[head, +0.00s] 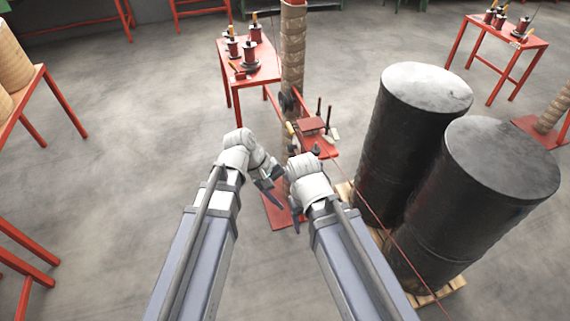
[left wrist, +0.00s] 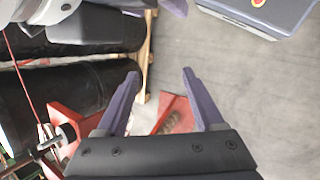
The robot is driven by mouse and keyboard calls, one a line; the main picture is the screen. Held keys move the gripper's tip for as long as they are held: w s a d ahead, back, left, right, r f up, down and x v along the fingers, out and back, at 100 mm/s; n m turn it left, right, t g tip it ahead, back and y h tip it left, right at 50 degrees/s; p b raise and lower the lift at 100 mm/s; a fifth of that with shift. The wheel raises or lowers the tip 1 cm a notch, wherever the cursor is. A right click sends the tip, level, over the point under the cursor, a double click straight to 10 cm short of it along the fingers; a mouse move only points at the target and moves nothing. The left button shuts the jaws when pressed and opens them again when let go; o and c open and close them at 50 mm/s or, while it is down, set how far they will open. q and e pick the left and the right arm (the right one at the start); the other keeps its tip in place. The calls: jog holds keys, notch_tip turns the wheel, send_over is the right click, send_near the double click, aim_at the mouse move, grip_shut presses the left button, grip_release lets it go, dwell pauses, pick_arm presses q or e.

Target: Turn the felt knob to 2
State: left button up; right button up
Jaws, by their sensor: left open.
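A red stand (head: 312,127) with small dark fittings is fixed to a wrapped column in the head view. A small dark knob-like part (head: 316,149) sits at its front edge; I cannot tell if it is the felt knob, and no numbers are readable. In the left wrist view a dark round part (left wrist: 68,131) on a rod lies at lower left, outside my jaws. My left gripper (head: 272,188) is in front of the stand, open and empty; its spread fingers show in the wrist view (left wrist: 160,78). My right gripper (head: 296,212) is close beside it, its jaws mostly hidden by its wrist.
Two black drums (head: 412,135) (head: 495,185) stand on a pallet (head: 450,292) close on the right. A thin red line (head: 383,228) runs from the stand past them. A red table (head: 262,72) with coil spools is behind left. The floor at left is mostly free.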

pick_arm(q)
jog(key=w+f+n+t+h+b, duration=0.1)
jog(key=w+f+n+h+b, duration=0.25)
jog(key=w+n+b, duration=0.2)
jog(key=n+t+h+b, duration=0.5)
jog(key=n+h+b, duration=0.3)
jog(key=n+b, duration=0.35)
send_near(292, 147)
jog(key=w+x, duration=0.1)
jog(key=x, duration=0.7)
jog(key=shift+a+f+m, duration=0.2)
jog(key=shift+f+m, duration=0.2)
jog(key=shift+f, duration=0.05)
pick_arm(e)
notch_tip(292, 147, down, 20)
pick_arm(q)
jog(key=shift+y, duration=0.25)
jog(key=shift+c, duration=0.2)
grip_shut()
